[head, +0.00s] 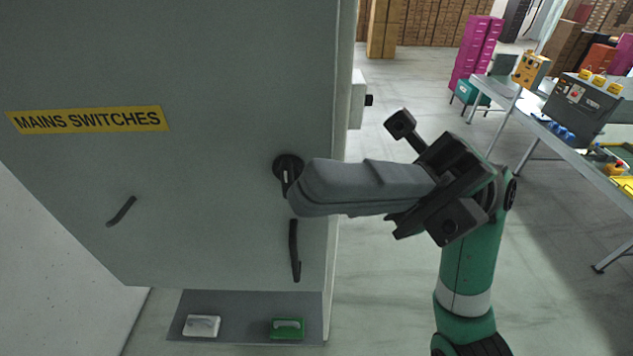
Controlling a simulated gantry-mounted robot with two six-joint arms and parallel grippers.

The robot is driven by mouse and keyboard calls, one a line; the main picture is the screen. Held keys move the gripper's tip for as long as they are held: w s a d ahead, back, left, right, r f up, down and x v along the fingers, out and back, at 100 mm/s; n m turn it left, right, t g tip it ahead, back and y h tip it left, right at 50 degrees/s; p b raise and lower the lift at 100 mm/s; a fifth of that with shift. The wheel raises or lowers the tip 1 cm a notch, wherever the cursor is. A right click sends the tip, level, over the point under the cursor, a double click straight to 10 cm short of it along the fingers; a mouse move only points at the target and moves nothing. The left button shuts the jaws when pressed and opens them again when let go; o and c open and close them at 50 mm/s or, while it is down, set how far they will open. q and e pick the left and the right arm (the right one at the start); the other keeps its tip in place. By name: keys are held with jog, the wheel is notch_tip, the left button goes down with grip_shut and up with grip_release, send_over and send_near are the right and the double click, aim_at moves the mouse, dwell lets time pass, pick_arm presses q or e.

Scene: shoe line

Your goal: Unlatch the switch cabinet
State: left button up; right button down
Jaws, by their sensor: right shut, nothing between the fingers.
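The grey switch cabinet (220,60) fills the left of the head view, with a yellow "MAINS SWITCHES" label (88,119) on its front. A round black latch (285,162) sits near the front's right edge. A black bar handle (294,250) hangs below it. My right gripper (304,188) comes in from the right with its grey fingers shut together and empty. Its tips are at the latch and cover its lower right part; I cannot tell whether they touch it. The cabinet front looks closed. My left gripper is not in view.
A second small black handle (122,211) is on the cabinet's left. A dark mat (240,327) below holds a white block (202,326) and a green block (287,328). A box with a black knob (357,99) is at the cabinet's right side. A workbench (560,148) stands right.

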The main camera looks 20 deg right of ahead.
jog(key=w+d+f+m+t+h+b, duration=0.1)
jog(key=w+d+f+m+t+h, duration=0.1)
jog(key=w+d+f+m+t, duration=0.3)
jog(key=w+d+f+m+t+h+b, duration=0.1)
jog(key=w+f+h+b, duration=0.15)
jog(key=f, duration=0.55)
pick_arm(q)
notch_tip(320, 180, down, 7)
jog(key=b, duration=0.2)
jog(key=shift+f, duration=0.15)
pick_arm(e)
jog(key=w+d+f+m+t+h, duration=0.2)
jog(key=d+t, duration=0.3)
jog(key=d, duration=0.7)
jog(key=shift+f+m, duration=0.6)
jog(key=shift+m, duration=0.3)
jog(key=shift+w, duration=0.1)
pick_arm(q)
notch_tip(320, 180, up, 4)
jog(key=p, duration=0.3)
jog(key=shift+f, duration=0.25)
pick_arm(e)
jog(key=x, duration=1.4)
jog(key=shift+f, duration=0.15)
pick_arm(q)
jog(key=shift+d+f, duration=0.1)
pick_arm(e)
jog(key=shift+a, duration=0.1)
